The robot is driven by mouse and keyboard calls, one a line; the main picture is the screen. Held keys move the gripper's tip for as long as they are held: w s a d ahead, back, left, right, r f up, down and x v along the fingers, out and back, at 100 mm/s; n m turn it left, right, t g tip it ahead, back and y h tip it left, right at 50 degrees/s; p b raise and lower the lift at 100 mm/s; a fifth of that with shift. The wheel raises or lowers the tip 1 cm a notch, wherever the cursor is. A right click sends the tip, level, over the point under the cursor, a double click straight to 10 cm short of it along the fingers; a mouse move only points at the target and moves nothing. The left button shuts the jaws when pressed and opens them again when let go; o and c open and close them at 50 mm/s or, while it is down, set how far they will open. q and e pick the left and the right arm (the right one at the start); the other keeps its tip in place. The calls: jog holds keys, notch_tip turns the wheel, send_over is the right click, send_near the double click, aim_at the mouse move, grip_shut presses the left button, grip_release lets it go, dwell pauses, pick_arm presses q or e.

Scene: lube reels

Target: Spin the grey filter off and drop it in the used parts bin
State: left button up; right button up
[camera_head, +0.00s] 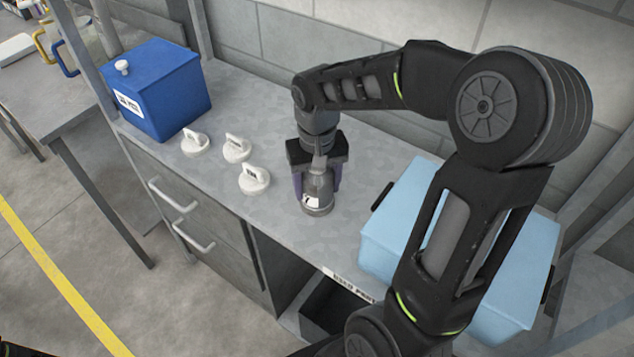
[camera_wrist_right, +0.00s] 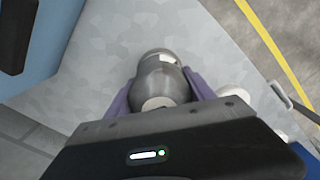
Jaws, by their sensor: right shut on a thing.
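The grey filter (camera_head: 318,187) stands upright on the grey metal bench top, with a white label on its lower side. My right gripper (camera_head: 317,180) comes down on it from above, its purple fingers on either side, shut on it. In the right wrist view the filter (camera_wrist_right: 160,82) sits between the purple fingers. The used parts bin (camera_head: 335,306) is a dark open container below the bench edge, under a white label strip reading "USED PART"; my right arm hides part of it. My left gripper is not in view.
Several white knob-like pieces (camera_head: 253,179) stand left of the filter. A blue box (camera_head: 157,90) with a white knob is at the back left. A light blue bin (camera_head: 395,225) stands to the right, partly behind my arm. Drawers (camera_head: 185,205) are below the bench.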

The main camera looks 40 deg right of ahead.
jog(key=n, duration=0.2)
jog(key=shift+s+f+n, duration=0.1)
jog(key=shift+f+n, duration=0.1)
jog(key=shift+n, duration=0.2)
jog(key=shift+a, duration=0.1)
jog(key=n, duration=0.3)
jog(key=shift+s+p, duration=0.1)
jog(key=shift+p, duration=0.3)
jog(key=shift+f+n, duration=0.1)
jog(key=shift+n, duration=0.9)
jog(key=shift+n+p, duration=0.35)
jog(key=shift+n, duration=0.75)
jog(key=n, duration=0.3)
